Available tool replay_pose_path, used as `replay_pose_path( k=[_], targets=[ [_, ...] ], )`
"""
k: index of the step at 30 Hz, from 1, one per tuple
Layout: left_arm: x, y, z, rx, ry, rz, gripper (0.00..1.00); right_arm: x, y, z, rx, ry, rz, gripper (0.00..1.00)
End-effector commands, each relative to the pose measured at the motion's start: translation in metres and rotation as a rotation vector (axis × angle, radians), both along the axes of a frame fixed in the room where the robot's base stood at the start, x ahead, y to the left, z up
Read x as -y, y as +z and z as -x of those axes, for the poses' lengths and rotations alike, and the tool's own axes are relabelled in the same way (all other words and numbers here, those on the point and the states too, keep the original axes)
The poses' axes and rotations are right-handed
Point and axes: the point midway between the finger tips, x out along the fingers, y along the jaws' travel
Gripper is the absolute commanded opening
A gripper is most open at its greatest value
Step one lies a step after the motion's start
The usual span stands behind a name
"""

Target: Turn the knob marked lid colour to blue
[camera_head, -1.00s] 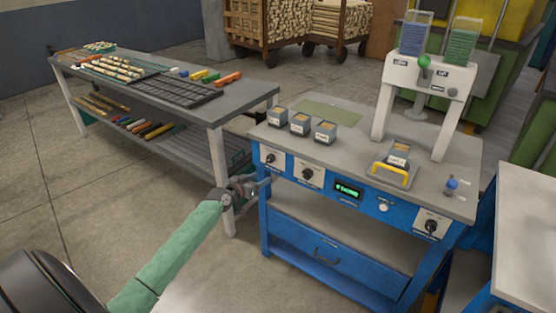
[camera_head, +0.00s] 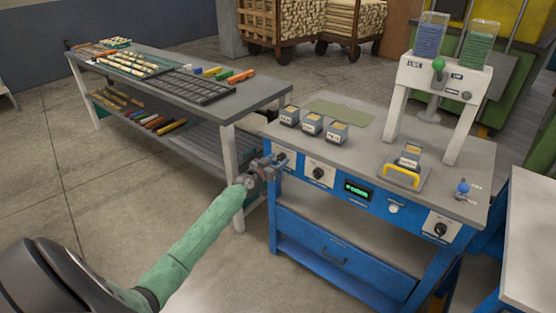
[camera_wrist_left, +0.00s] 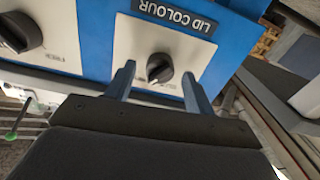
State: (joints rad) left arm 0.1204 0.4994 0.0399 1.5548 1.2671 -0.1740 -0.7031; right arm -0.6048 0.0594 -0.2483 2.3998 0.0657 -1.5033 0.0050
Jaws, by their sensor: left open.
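The black lid colour knob (camera_wrist_left: 160,67) is on a white plate on the blue front panel, below an upside-down "LID COLOUR" label (camera_wrist_left: 175,15) in the left wrist view. My left gripper (camera_wrist_left: 158,74) is open, with one finger on each side of the knob and gaps between. In the head view my left gripper (camera_head: 272,162) is at the left end of the bench front and partly covers this knob (camera_head: 281,157). The knob's colour marks are too small to read. My right gripper is not in view.
A green-lit display (camera_head: 358,190), a white button (camera_head: 393,209) and a further knob (camera_head: 440,230) follow along the panel. A grey side table (camera_head: 190,90) stands close on the left.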

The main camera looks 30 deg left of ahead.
Motion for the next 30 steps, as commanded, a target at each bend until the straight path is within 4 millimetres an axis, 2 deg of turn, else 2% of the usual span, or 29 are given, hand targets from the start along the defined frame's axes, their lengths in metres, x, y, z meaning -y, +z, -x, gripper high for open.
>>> replay_pose_path(
  k=[4,13,14,20,30],
  targets=[
    [0.0003,0.0006,-0.007,0.001,0.0,0.002,0.54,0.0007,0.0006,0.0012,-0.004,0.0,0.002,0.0],
    [0.0006,0.0002,-0.0081,0.0,0.0,0.001,0.54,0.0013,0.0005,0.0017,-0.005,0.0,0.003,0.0],
    [0.0006,0.0002,-0.0081,0.0,0.0,0.001,0.5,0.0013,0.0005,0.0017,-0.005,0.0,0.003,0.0],
    [0.0005,0.0002,-0.008,0.0,0.0,0.001,0.1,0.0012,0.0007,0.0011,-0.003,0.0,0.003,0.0],
    [0.0006,-0.0005,-0.0079,-0.003,0.0,0.04,0.09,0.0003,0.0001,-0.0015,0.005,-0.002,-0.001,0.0]
  ],
)
